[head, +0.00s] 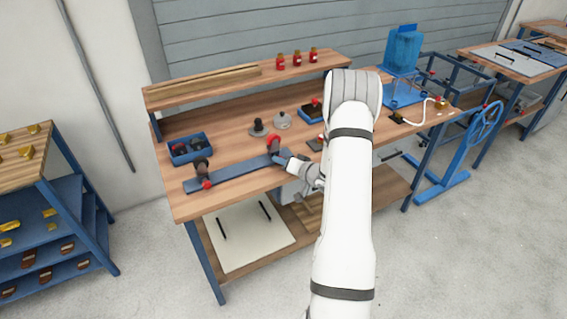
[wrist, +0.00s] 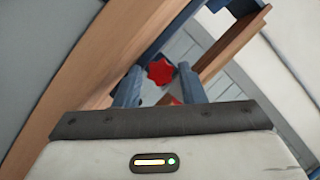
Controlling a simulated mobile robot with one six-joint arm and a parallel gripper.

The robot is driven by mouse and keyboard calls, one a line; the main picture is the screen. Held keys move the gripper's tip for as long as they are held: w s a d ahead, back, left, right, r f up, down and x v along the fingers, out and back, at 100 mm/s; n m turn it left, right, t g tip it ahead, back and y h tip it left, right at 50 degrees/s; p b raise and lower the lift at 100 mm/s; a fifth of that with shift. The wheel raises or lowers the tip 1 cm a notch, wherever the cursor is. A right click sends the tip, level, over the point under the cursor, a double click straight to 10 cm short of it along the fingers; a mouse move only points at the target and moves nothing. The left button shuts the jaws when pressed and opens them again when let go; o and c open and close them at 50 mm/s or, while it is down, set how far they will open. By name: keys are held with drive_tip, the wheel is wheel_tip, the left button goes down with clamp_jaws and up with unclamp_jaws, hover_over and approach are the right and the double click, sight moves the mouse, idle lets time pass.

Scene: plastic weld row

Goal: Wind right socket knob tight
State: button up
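A blue rail (head: 230,175) lies along the front of the wooden bench and carries two dark sockets. The left socket (head: 201,165) has a red knob (head: 206,184) at its front. The right socket (head: 275,151) shows red at its top, beside my gripper (head: 284,158). In the wrist view a red star-shaped knob (wrist: 160,71) appears between and beyond the two blue fingertips of my gripper (wrist: 160,78). The fingers are apart with a gap between them, and I see no contact with the knob. Part of a second red piece (wrist: 168,100) shows lower down between the fingers.
A blue bin (head: 190,148) with dark parts stands behind the rail's left end. Grey round parts (head: 282,121) and a small blue tray (head: 311,112) stand behind the right socket. Red bottles (head: 297,58) stand on the upper shelf. The bench's front left is clear.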

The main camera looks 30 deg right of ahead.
drive_tip(key=shift+o, duration=1.1)
drive_tip(key=shift+a+n+h+b, duration=0.15)
drive_tip(key=shift+n+h+b, duration=0.3)
drive_tip(key=shift+n+h, duration=0.55)
drive_tip(key=n+h, duration=0.1)
drive_tip(key=n, duration=0.2)
drive_tip(key=shift+a+r+n+g+h+b, duration=0.2)
drive_tip(key=shift+n+g+h+b, duration=0.1)
drive_tip(key=shift+h, duration=0.1)
drive_tip(key=b+v, duration=0.1)
drive_tip(key=v, duration=0.6)
drive_tip(key=s+a+f+g+b, duration=0.1)
drive_tip(key=s+a+g+b, duration=0.4)
drive_tip(key=s+a+b, duration=0.3)
drive_tip(key=s+a+f+g+h+b, duration=0.1)
drive_tip(key=s+a+f+g+b, duration=0.1)
drive_tip(key=s+a+g+b, duration=0.3)
drive_tip(key=s+a+b, duration=0.4)
drive_tip(key=s, duration=0.6)
drive_tip(key=shift+s+f+g, duration=0.15)
drive_tip(key=shift+s+g, duration=0.05)
drive_tip(key=shift+g, duration=0.2)
